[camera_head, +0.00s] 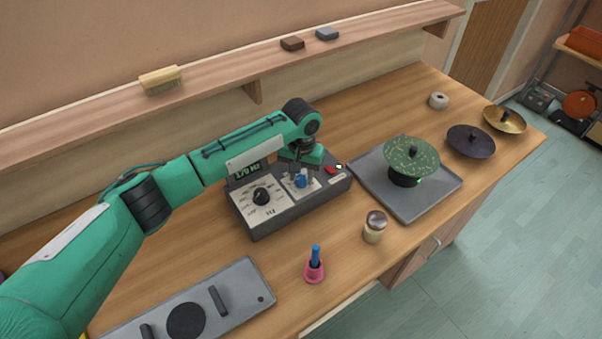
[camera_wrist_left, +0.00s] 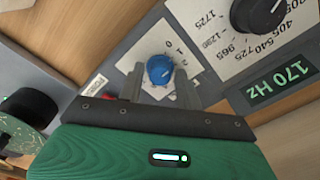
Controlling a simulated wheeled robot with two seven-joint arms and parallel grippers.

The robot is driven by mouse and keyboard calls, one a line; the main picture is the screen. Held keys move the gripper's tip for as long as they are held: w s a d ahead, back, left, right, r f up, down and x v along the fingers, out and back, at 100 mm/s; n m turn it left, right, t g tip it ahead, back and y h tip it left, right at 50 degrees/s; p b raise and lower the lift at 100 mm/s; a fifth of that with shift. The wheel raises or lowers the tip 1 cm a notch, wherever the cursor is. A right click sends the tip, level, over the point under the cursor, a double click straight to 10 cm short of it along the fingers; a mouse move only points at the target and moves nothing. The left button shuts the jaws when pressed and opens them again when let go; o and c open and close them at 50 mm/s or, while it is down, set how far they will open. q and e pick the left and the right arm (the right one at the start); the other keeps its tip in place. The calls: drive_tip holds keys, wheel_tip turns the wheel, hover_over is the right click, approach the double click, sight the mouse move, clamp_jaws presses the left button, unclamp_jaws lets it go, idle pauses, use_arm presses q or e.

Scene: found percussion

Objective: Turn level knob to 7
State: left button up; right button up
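The blue level knob (camera_head: 300,181) sits on the white right-hand panel of a dark grey control box (camera_head: 262,232). In the left wrist view the blue knob (camera_wrist_left: 160,68) lies between my left gripper's two grey fingers (camera_wrist_left: 159,86), with small scale numerals beside it. The fingers stand apart on either side of the knob, and I see no clear grip on it. In the head view my left gripper (camera_head: 302,166) is over the box, just above the knob. The knob's exact setting is too small to read. My right gripper is in neither view.
The box also carries a black knob (camera_head: 262,196), a "170 Hz" display (camera_wrist_left: 281,83) and a red button (camera_head: 331,170). A green cymbal (camera_head: 412,157) stands on a grey tray (camera_head: 420,207). A pink holder (camera_head: 314,270) and a jar (camera_head: 374,228) stand in front.

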use_arm(q)
drive_tip(key=c, duration=0.6)
drive_tip(key=shift+c, duration=0.2)
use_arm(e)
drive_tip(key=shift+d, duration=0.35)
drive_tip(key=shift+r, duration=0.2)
